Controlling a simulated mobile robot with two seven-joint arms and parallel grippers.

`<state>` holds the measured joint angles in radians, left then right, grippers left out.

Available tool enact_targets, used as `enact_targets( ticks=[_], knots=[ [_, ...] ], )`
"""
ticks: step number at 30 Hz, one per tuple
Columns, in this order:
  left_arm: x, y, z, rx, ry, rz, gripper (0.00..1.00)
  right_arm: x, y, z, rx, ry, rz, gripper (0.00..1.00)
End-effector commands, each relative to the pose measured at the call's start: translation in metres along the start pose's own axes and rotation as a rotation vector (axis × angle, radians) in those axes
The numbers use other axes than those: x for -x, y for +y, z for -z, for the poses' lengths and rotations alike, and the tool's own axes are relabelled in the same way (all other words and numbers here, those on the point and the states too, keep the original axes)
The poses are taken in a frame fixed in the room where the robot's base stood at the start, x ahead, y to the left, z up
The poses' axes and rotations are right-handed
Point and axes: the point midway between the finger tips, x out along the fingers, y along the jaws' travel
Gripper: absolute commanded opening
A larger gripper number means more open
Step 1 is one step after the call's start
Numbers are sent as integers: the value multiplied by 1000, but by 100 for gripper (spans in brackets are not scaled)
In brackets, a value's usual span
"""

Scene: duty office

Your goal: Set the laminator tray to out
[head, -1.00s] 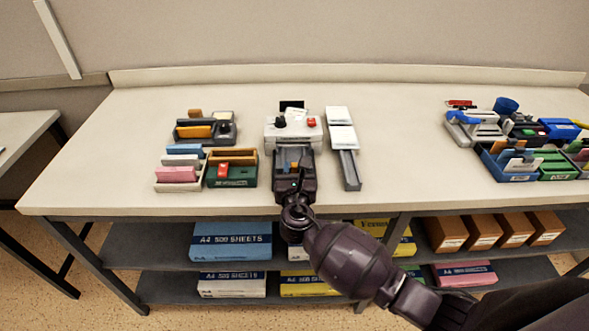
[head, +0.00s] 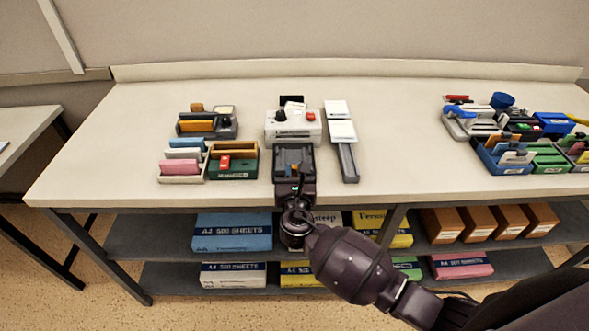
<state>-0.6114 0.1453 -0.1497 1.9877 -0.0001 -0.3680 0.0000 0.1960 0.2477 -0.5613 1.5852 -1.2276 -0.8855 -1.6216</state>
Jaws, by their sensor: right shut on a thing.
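The laminator (head: 293,128) is a small white machine at the middle of the bench, with a black knob on its left and a red button on its right. My right gripper (head: 293,160) is directly in front of it, reaching in from the bench's front edge. It is shut on a dark grey part at the laminator's front, which I take to be the tray. The gripper and wrist cover most of that part, so how far it sticks out is hard to tell. My left gripper is out of view.
A narrow grey rail with white pads (head: 342,135) stands close right of the laminator. A green and orange organiser (head: 233,172) and a grey holder (head: 210,124) are on the left. Trays of office items (head: 515,165) are at far right. Bench (head: 400,150) is clear between.

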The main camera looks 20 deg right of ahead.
Motion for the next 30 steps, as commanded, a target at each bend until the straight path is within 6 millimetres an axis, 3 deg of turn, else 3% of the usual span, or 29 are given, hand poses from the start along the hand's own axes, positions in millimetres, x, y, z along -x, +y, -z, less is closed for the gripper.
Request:
enact_targets(
  ticks=[2,3,7,19,30],
  knots=[
    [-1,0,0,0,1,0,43,2,1,3,0,4,-1,0],
    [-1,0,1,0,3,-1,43,2,1,3,0,5,-1,25],
    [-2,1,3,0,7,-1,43,2,0,2,0,4,-1,45],
    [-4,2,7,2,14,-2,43,8,0,2,-1,4,-1,45],
    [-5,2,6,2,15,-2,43,70,0,3,-2,6,-2,45]
  ],
)
